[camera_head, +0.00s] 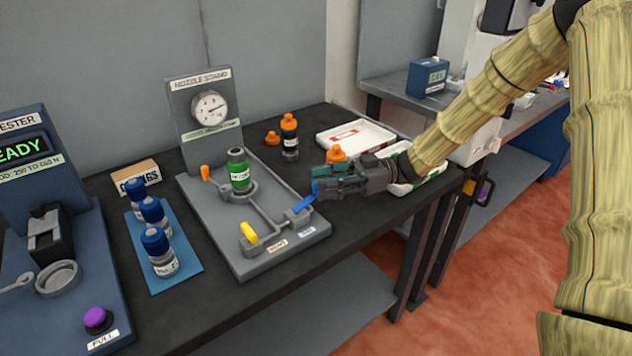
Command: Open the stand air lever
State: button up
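The nozzle stand (215,225) is a grey base with an upright panel and a round gauge (209,109). A blue lever (304,204) sits on a small block at the base's right front, pointing toward my gripper. A yellow lever (249,234) sits on another block to its left. Small labels lie in front of both blocks, too small to read surely. My gripper (318,188) is at the blue lever's outer end, very close or touching. Its fingers overlap in this view, so I cannot tell whether they are open or shut on the lever.
A green bottle (238,170) stands upright on the stand. Blue-capped bottles (158,252) stand on a blue mat at left, beside a blue tester (60,260). Orange-capped bottles (290,140) and white trays (352,132) are behind my gripper. The table's front edge is close by.

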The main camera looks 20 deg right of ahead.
jog(key=shift+a, duration=1.1)
grip_shut()
